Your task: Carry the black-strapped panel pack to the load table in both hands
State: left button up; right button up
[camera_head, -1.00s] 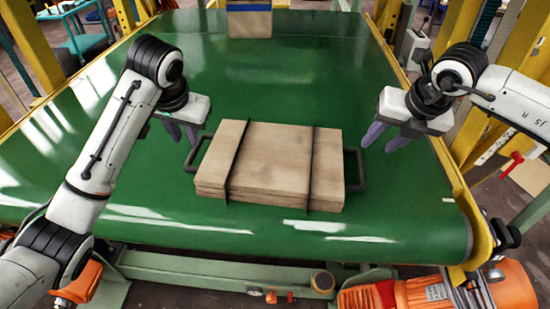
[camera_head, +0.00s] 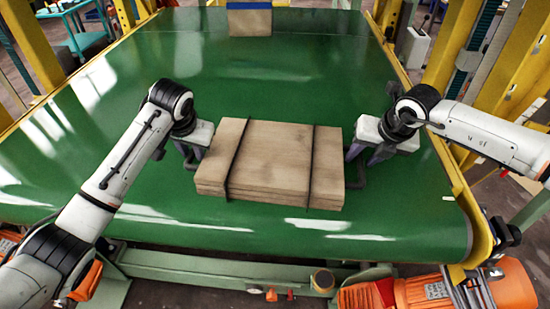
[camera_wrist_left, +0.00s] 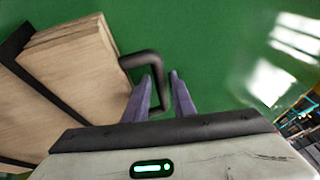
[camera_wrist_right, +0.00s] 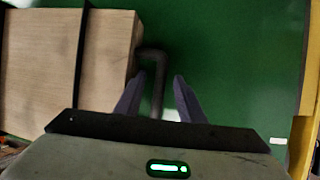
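The panel pack (camera_head: 270,160), a stack of light wooden panels with two black straps and a black handle at each end, lies flat on the green conveyor belt. My left gripper (camera_head: 190,158) is at its left handle; in the left wrist view the open fingers (camera_wrist_left: 161,95) stand either side of the black handle (camera_wrist_left: 152,70). My right gripper (camera_head: 366,158) is at the right handle (camera_head: 358,177); in the right wrist view the open fingers (camera_wrist_right: 158,95) straddle that handle (camera_wrist_right: 154,65). Neither gripper looks closed on a handle. The load table cannot be made out for certain.
The green belt (camera_head: 260,90) is clear around the pack. A box with a blue band (camera_head: 249,18) stands at its far end. Yellow rails (camera_head: 450,185) edge the belt. An orange motor (camera_head: 440,290) is below at front right. A teal table (camera_head: 78,35) stands far left.

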pick_arm(q)
grip_shut()
pick_arm(e)
jog(key=c, duration=0.7)
grip_shut()
dwell(0.3)
pick_arm(q)
jog(key=shift+w+r, duration=0.2)
jog(key=shift+r, duration=0.15)
pick_arm(e)
jog(key=shift+w+r, duration=0.2)
jog(key=shift+r, duration=0.15)
